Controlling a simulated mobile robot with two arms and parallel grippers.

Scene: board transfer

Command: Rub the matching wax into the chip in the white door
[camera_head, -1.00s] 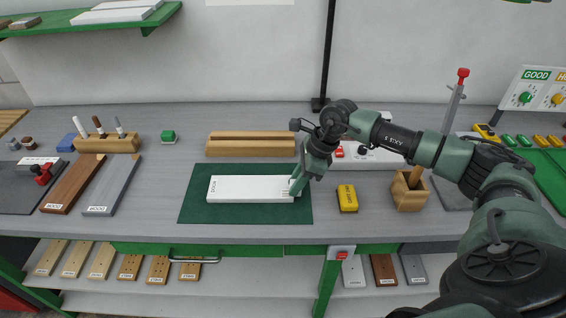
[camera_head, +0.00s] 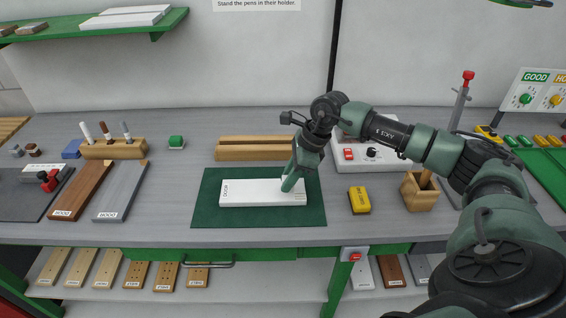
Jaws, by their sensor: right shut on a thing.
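The white door board (camera_head: 250,193) lies flat on a dark green mat (camera_head: 210,212) in the middle of the bench, with a label at its left end. My right gripper (camera_head: 289,186) is over the right part of this board, fingers pointing down at its top face. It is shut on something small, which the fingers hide. The chip is hidden or too small to make out. Small grey and brown pieces (camera_head: 33,150), perhaps waxes, sit at the far left. My left gripper is not in view.
A wooden rail block (camera_head: 240,153) stands behind the mat. A yellow block (camera_head: 360,200) and a wooden holder (camera_head: 420,190) are to the right. A white box (camera_head: 385,160) is behind my arm. Brown and grey boards (camera_head: 120,190) and a pen holder (camera_head: 112,150) are left.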

